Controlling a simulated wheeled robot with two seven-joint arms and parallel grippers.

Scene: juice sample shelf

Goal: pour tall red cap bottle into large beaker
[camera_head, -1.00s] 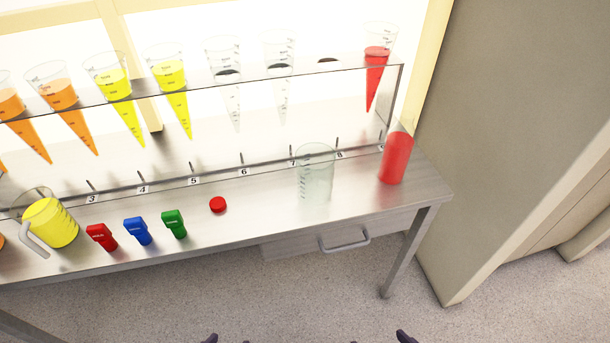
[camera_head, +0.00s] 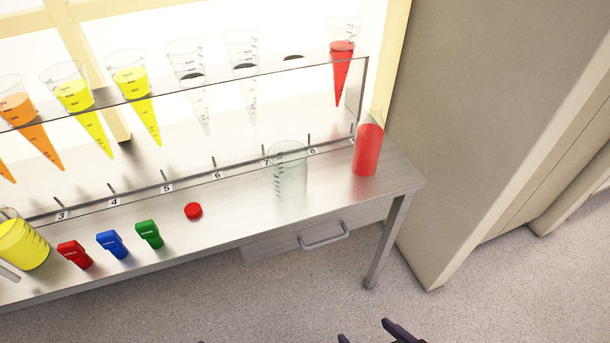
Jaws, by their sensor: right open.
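The tall bottle of red liquid (camera_head: 367,150) stands upright at the right end of the metal bench, with clear glass above the liquid. A red round cap (camera_head: 193,211) lies apart on the bench, further left. The large clear beaker (camera_head: 289,172) stands upright left of the bottle and looks empty. My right gripper (camera_head: 372,335) is open at the bottom edge, in front of and below the bench, away from the bottle and beaker. Only a tiny tip of my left gripper (camera_head: 200,341) shows at the bottom edge, so its jaws are hidden.
A clear shelf (camera_head: 225,84) holds several cones, some with orange, yellow or red liquid. Red (camera_head: 74,254), blue (camera_head: 112,244) and green (camera_head: 149,234) clips and a yellow-filled jug (camera_head: 22,244) stand at left. A drawer handle (camera_head: 324,237) juts out. A grey cabinet (camera_head: 470,130) stands at right.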

